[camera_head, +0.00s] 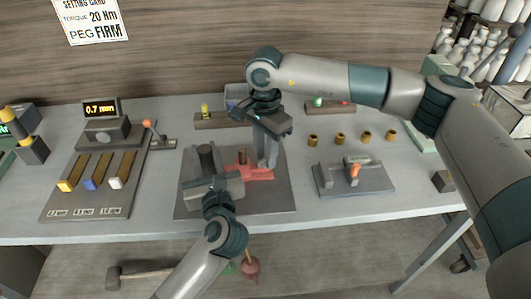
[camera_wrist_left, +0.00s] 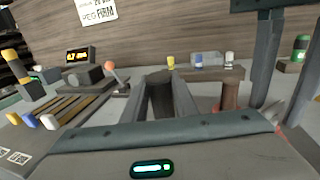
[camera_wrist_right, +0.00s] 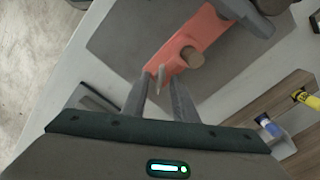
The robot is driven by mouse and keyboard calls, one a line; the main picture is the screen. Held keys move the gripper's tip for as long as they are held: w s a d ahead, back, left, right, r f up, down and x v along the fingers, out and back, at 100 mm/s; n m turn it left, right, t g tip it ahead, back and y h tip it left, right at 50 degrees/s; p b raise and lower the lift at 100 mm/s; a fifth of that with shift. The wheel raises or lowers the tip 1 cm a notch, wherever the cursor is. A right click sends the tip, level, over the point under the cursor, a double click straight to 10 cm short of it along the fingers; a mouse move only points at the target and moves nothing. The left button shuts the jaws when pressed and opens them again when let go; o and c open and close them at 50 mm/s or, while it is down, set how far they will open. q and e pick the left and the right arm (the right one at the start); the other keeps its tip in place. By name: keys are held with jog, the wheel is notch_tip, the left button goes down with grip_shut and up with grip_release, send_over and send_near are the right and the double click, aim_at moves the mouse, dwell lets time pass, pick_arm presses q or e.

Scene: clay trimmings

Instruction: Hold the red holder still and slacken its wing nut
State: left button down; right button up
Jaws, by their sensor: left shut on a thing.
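The red holder (camera_head: 260,174) lies on a grey base plate (camera_head: 280,203); a brown peg (camera_wrist_right: 190,57) stands up from it. In the right wrist view the holder (camera_wrist_right: 203,32) carries a small pale wing nut (camera_wrist_right: 160,76). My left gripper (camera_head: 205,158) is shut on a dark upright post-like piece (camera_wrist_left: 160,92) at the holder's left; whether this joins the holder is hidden. My right gripper (camera_head: 266,160) points down over the holder's right part. Its fingers (camera_wrist_right: 160,88) are apart, with the wing nut at their tips; contact cannot be told.
A gauge reading 0.7 mm (camera_head: 101,108) and a board of coloured bars (camera_head: 92,185) stand left. Several brass cups (camera_head: 339,139) and a grey block with an orange-topped part (camera_head: 355,172) stand right. The table front is clear.

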jog(key=shift+r, duration=0.15)
notch_tip(320, 180, up, 12)
dwell(0.5)
pick_arm(q)
jog(key=c, duration=1.4)
grip_release()
jog(key=shift+o, duration=0.2)
pick_arm(e)
jog(key=shift+f, duration=0.2)
pick_arm(q)
jog(key=shift+s, duration=0.1)
jog(key=v, duration=1.2)
